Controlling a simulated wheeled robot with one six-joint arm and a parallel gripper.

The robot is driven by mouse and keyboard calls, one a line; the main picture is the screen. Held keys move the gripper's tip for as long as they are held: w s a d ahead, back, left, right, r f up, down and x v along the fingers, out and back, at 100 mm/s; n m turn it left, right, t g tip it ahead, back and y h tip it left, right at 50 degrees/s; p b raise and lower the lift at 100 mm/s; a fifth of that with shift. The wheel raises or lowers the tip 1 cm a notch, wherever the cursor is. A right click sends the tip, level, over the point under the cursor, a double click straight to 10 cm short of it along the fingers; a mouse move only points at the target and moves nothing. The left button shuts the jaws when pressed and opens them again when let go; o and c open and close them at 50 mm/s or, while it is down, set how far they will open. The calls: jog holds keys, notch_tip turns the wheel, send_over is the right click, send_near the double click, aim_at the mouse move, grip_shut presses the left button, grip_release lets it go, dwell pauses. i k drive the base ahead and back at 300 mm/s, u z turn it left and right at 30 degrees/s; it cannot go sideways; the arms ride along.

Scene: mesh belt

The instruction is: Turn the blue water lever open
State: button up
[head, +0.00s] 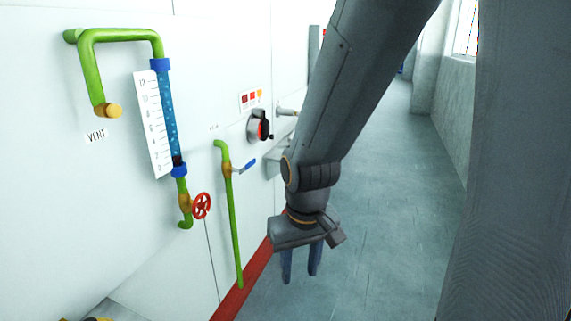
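The blue water lever (244,167) sits on a brass valve body (228,169) on a thin green pipe (235,230) along the white wall. The lever sticks out to the right and slightly up, across the pipe's line. My gripper (301,281) hangs to the right of the lever and lower in the picture, pointing down. Its two dark fingers are apart with nothing seen between them. It does not touch the lever.
A red handwheel (202,206) is left of the lever, below a blue sight tube (167,115) with a scale. A black-and-red knob (261,128) and a small indicator panel (250,98) are above right. Open floor (390,220) lies to the right.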

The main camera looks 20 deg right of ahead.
aim_at(252, 162)
jog(key=z, duration=0.1)
jog(key=k, duration=0.6)
jog(key=z, duration=0.75)
jog(key=i, duration=1.5)
jog(key=u, duration=0.75)
